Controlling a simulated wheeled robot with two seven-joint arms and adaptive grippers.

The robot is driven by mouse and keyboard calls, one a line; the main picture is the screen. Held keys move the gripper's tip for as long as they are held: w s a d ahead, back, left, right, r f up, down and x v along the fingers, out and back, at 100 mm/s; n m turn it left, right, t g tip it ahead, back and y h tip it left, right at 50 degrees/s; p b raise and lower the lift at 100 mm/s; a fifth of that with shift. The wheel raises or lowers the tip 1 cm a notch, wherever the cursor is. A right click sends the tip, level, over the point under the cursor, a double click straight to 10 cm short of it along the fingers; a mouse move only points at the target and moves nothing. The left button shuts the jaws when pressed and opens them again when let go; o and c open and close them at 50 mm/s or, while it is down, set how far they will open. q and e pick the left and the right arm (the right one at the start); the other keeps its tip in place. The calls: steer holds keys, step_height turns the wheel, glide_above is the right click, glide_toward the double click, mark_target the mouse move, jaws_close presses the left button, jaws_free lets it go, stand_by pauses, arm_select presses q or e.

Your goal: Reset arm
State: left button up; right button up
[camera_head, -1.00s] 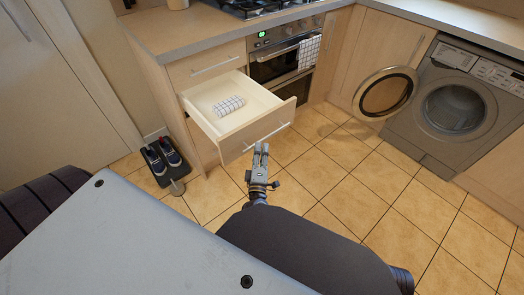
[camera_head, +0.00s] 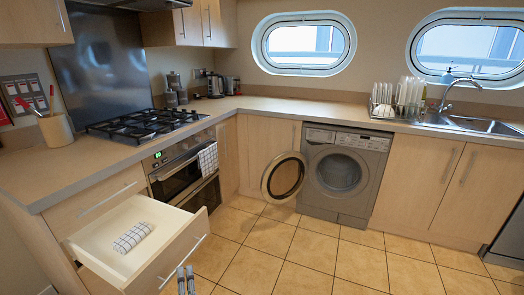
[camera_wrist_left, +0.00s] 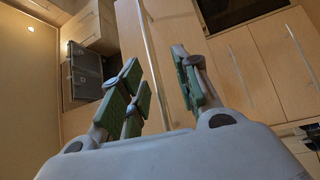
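My left gripper (camera_head: 186,281) shows at the bottom edge of the head view, in front of the open drawer (camera_head: 170,262). Its two fingertips point up and stand a little apart. A checked rolled cloth (camera_head: 132,237) lies inside the drawer. My right gripper is in neither view.
The washing machine (camera_head: 344,172) has its round door (camera_head: 284,178) swung open to the left. The oven (camera_head: 186,170) is shut, with a towel (camera_head: 207,158) on its handle. The tiled floor (camera_head: 300,255) in front is clear.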

arm_select(q)
steer(key=shift+w+a+r, duration=0.1)
steer(key=shift+w+r, duration=0.2)
steer(key=shift+w, duration=0.55)
steer(key=shift+w+a+r, duration=0.1)
steer(key=shift+w+r, duration=0.2)
steer(key=shift+w, duration=0.5)
